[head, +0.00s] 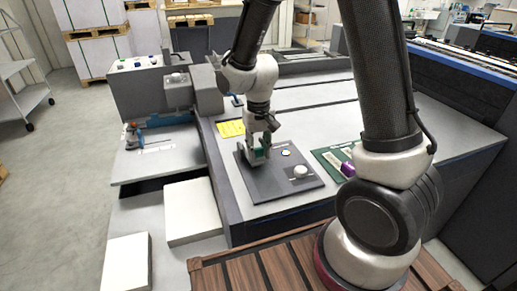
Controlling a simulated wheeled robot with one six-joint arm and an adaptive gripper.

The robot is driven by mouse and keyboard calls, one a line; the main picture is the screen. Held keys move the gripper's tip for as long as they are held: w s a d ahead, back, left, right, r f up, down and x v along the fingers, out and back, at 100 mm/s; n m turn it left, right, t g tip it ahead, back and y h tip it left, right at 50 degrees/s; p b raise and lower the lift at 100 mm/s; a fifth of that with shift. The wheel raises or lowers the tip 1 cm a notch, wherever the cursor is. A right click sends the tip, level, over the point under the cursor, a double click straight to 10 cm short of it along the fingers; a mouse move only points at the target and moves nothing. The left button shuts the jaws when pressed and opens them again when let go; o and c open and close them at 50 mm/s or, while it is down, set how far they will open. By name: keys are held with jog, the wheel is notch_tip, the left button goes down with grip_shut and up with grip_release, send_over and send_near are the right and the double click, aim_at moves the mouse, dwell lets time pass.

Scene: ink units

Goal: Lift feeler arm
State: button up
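My arm reaches down from the top, and my gripper (260,150) is low over the left part of a dark grey panel (265,182) on the machine's flat top. Teal parts show at its fingertips; I cannot tell whether they are finger pads or a thing between them. The fingers are too small to tell if they are open or shut. I cannot pick out a feeler arm with certainty; it may be hidden by the gripper. The panel also bears a pale round knob (301,171) and a small yellowish button (286,153), both right of the gripper.
A yellow label (231,128) lies behind the panel. A green board (330,160) with a purple item (348,169) is to the right, partly behind my arm. A lower grey shelf (150,165) at left bears a small blue-and-orange device (132,135). White blocks (193,212) stand in front.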

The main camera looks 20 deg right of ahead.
grip_shut()
